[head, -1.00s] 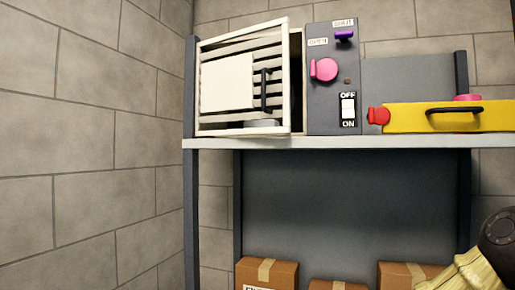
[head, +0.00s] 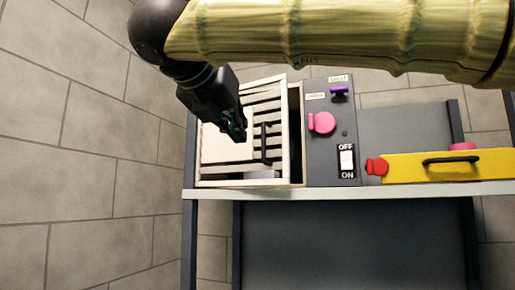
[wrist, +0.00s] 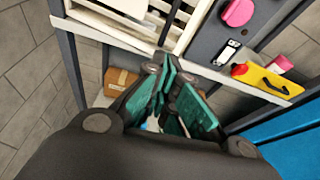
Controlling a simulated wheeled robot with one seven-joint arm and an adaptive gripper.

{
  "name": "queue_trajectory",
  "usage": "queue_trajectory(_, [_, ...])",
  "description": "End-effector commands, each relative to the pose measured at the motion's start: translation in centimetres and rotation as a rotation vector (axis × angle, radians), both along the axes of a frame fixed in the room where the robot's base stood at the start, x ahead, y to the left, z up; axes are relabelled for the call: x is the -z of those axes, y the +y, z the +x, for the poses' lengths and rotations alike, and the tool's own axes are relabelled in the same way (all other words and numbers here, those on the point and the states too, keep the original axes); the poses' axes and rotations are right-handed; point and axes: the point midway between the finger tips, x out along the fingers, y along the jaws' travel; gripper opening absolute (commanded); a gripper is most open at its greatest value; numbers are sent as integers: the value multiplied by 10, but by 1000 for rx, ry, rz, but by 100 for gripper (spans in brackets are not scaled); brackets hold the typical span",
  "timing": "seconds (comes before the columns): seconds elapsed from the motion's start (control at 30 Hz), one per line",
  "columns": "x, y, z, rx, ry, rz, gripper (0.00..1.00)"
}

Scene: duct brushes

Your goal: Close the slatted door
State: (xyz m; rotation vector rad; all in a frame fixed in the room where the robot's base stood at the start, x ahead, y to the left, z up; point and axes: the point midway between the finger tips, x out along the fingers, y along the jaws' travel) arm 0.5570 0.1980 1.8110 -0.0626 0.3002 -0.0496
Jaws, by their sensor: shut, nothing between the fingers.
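The slatted door (head: 272,170) is a cream frame with slats, a pale square plate and a dark handle (head: 264,142). It stands ajar, with a dark gap along its right edge beside the grey control panel (head: 320,155). Part of it shows at the top of the wrist view (wrist: 160,14). My gripper (head: 238,132) is shut and empty, in front of the plate and left of the handle in the head view. My arm and gripper hide the door's upper left part. I cannot tell whether the gripper touches the door. The teal finger pads (wrist: 176,85) show in the wrist view.
The panel carries a pink knob (head: 322,122), a purple knob (head: 339,91) and an OFF/ON switch (head: 346,160). All sit on a pale shelf (head: 330,190). A cardboard box (wrist: 118,80) is below.

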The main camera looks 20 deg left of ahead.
Motion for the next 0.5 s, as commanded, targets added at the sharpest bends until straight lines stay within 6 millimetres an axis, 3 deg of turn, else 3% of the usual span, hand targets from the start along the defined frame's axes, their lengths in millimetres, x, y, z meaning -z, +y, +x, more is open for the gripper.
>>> queue_trajectory(0.1, [-20,-2,-23,1,11,58,0])
queue_trajectory(0.2, [-24,-3,-25,1,15,73,0])
queue_trajectory(0.5, [-14,-4,14,1,18,71,0])
